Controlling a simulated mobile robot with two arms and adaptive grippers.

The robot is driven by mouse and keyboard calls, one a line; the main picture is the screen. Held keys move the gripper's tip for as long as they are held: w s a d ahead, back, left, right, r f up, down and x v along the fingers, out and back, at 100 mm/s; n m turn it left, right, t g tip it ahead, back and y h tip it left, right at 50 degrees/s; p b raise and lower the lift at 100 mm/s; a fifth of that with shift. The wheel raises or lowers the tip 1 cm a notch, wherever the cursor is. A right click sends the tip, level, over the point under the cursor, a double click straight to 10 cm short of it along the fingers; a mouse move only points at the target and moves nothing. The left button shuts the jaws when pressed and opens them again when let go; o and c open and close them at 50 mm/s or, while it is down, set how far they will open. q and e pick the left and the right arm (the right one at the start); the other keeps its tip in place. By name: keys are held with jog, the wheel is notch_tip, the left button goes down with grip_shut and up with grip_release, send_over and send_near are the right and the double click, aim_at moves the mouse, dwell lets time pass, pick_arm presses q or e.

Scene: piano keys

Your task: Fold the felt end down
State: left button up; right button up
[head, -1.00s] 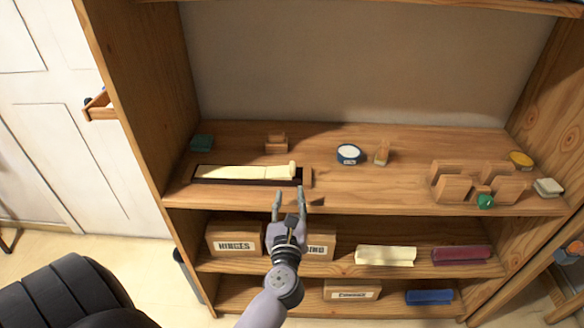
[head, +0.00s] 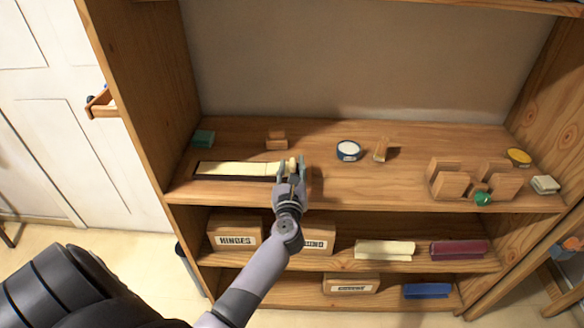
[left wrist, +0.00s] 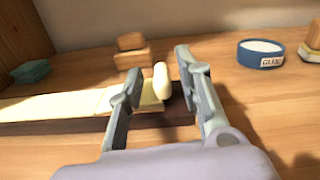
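A long cream felt strip (head: 235,169) lies on a dark bar (head: 232,178) near the front left of the shelf. It also shows in the left wrist view (left wrist: 60,105). The felt's right end (left wrist: 161,84) stands up as a rounded, raised piece; it also shows in the head view (head: 293,162). My left gripper (head: 292,172) is open at that end. In the left wrist view, one finger of the gripper (left wrist: 160,66) is left of the raised end and one right, with a gap on the right side. Contact on the left is unclear. My right gripper is out of view.
Behind the strip are a wooden block (head: 277,141) and a teal block (head: 203,138). A blue glue tin (head: 348,151) and a small brush-like block (head: 381,150) stand to the right. Wooden blocks (head: 448,184) fill the right side. Bare shelf lies between.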

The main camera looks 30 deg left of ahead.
pick_arm(q)
grip_shut()
dwell(0.6)
